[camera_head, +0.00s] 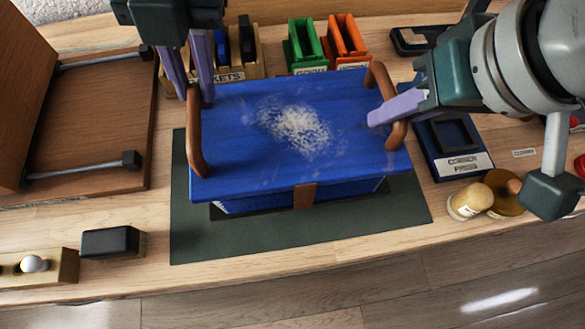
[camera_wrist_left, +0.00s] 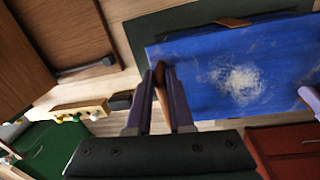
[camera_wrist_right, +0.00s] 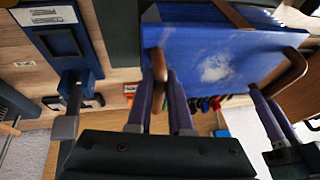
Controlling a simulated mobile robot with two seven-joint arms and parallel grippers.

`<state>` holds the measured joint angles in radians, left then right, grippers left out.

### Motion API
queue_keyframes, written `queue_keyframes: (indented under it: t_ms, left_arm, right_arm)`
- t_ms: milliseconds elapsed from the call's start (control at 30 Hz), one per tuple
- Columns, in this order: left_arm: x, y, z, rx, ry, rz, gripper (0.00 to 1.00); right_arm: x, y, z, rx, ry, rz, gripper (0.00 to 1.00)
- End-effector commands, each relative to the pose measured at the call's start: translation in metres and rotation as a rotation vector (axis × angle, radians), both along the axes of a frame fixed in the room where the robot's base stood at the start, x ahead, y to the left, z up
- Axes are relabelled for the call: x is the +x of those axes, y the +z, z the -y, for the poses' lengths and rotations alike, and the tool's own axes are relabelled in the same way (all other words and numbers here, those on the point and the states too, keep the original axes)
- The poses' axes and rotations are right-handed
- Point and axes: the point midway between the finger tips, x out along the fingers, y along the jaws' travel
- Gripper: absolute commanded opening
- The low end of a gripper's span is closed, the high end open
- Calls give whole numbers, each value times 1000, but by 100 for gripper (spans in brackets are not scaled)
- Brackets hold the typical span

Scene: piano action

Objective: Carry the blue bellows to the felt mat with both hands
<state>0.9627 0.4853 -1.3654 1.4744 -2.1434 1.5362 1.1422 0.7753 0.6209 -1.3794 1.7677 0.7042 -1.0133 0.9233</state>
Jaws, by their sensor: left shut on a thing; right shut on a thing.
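The blue bellows (camera_head: 255,150) is a wide blue box with a pale worn patch on top, a brown strap at its front, and a brown handle at each end. It is over the dark green felt mat (camera_head: 300,240), roughly level; a dark band shows under its front edge, and I cannot tell whether it touches the mat. My left gripper (camera_head: 194,92) is shut on the left handle (camera_head: 195,145), also seen in the left wrist view (camera_wrist_left: 162,95). My right gripper (camera_head: 388,108) is shut on the right handle (camera_head: 398,132), also seen in the right wrist view (camera_wrist_right: 159,65).
Green (camera_head: 306,45) and orange (camera_head: 345,38) racks stand behind the bellows. A dark blue press (camera_head: 450,160) and a small jar (camera_head: 468,203) are at the right. A wooden panel (camera_head: 95,120) and a black block (camera_head: 112,242) are at the left. The table's front edge is close to the mat.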

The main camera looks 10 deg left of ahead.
Motion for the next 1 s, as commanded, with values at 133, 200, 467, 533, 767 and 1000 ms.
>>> queue_keyframes:
  t_ms: [133, 200, 467, 533, 767, 1000]
  left_arm:
    - [0, 1, 0, 1, 0, 0, 0]
    - [0, 0, 0, 1, 0, 0, 0]
    - [0, -9, 0, 1, 0, -1, 0]
    - [0, -14, 0, 1, 0, -1, 0]
    - [0, -32, 0, 1, 0, -1, 0]
    - [0, -50, 0, 1, 0, -1, 0]
  right_arm:
    - [1, 2, -1, 2, 0, 4, 0]
    - [1, 1, -1, 2, 0, 4, 0]
    - [1, -8, -1, 2, 0, 4, 0]
    - [1, -13, -1, 2, 0, 4, 0]
    - [1, -30, -1, 2, 0, 4, 0]
    - [1, -49, -1, 2, -1, 4, 0]
